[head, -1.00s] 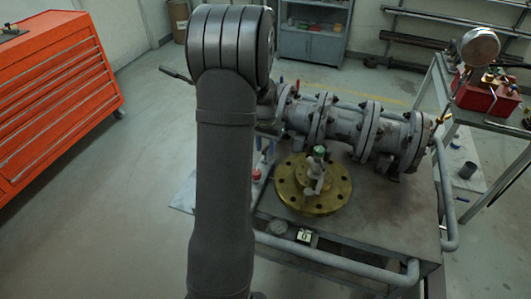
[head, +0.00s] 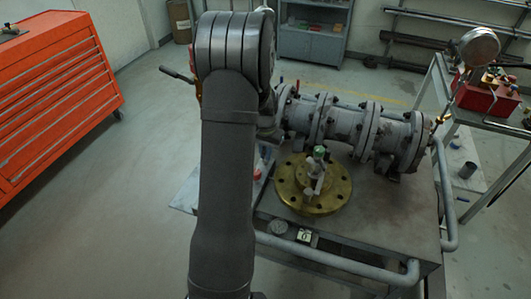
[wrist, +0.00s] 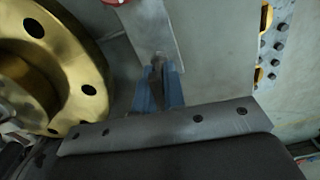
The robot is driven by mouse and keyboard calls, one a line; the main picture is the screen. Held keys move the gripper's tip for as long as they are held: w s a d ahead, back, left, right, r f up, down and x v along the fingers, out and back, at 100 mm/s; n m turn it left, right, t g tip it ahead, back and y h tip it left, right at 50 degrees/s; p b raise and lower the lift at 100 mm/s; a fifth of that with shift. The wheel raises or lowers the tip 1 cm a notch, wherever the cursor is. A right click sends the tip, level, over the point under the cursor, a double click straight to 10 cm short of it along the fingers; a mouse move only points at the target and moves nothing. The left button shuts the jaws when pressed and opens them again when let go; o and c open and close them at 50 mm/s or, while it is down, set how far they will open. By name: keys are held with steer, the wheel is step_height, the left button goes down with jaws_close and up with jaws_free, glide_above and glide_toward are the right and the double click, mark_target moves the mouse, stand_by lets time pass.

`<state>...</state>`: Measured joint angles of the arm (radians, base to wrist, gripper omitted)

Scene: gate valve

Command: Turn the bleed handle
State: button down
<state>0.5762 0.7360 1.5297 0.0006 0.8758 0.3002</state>
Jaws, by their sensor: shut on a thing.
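My gripper's blue fingers (wrist: 159,88) close on a narrow dark piece with a rounded end (wrist: 157,66) in the wrist view. I cannot tell whether this piece is the bleed handle. A brass flange with bolt holes (wrist: 72,60) is left of the fingers there, apart from them. In the head view the flange (head: 336,195) lies flat on the cart top. An upright fitting with a green top (head: 319,153) stands at its centre. No handle is clearly distinguishable on it. My arm hides most of the gripper in the head view.
A grey flanged pipe assembly (head: 345,125) lies along the back of the cart (head: 390,225). A tubular rail (head: 335,259) runs along the front edge. A small red-topped item (head: 257,174) sits left of the flange. The cart top right of the flange is bare.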

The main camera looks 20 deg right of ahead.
steer(key=shift+m, duration=0.3)
steer(key=m, duration=1.2)
steer(key=shift+m, duration=2.1)
steer(key=c, duration=1.5)
jaws_free()
